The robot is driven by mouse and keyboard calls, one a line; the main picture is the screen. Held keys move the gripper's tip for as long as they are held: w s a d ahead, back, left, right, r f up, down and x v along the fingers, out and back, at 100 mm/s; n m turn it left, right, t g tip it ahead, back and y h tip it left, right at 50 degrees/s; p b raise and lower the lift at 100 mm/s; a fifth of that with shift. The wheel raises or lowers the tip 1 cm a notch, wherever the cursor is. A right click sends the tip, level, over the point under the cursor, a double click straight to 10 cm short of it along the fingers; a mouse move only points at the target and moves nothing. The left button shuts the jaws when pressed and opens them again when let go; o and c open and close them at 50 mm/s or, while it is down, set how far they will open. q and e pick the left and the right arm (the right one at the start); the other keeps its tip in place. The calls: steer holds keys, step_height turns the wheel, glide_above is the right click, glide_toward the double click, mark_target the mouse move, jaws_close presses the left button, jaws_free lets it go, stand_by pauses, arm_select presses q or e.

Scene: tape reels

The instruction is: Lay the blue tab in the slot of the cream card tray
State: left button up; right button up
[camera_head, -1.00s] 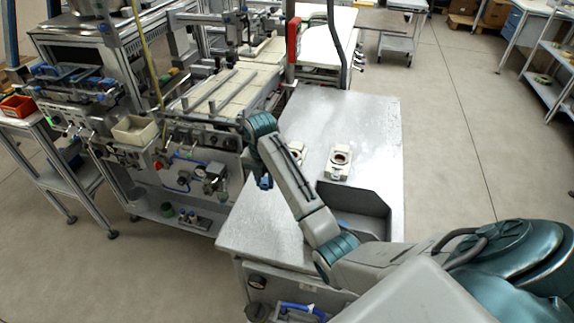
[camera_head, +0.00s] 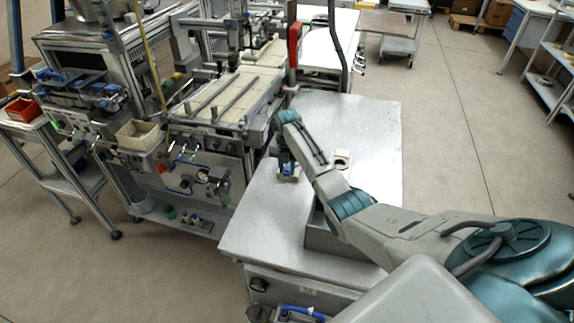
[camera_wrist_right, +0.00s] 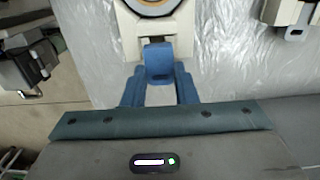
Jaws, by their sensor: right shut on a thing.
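My right gripper (camera_head: 287,172) is low over the left part of the metal table. In the right wrist view, its blue fingers (camera_wrist_right: 158,84) are shut on the blue tab (camera_wrist_right: 158,62). The tab lies over the near end of a cream card tray (camera_wrist_right: 182,38) with a round ring on it; I cannot tell whether they touch. In the head view my arm mostly hides this tray. A second cream tray (camera_head: 342,158) stands to its right and shows in the right wrist view (camera_wrist_right: 290,14). My left gripper is not in view.
The metal table (camera_head: 372,125) has bare room at the back and right. A grey bin (camera_head: 335,240) is at its front, partly behind my right arm. A machine with rails (camera_head: 222,100) stands close to the left.

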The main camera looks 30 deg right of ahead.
steer(key=shift+f, duration=0.25)
steer(key=shift+f+b, duration=0.3)
steer(key=shift+f, duration=0.25)
steer(key=o, duration=0.9)
steer(key=shift+o, duration=0.2)
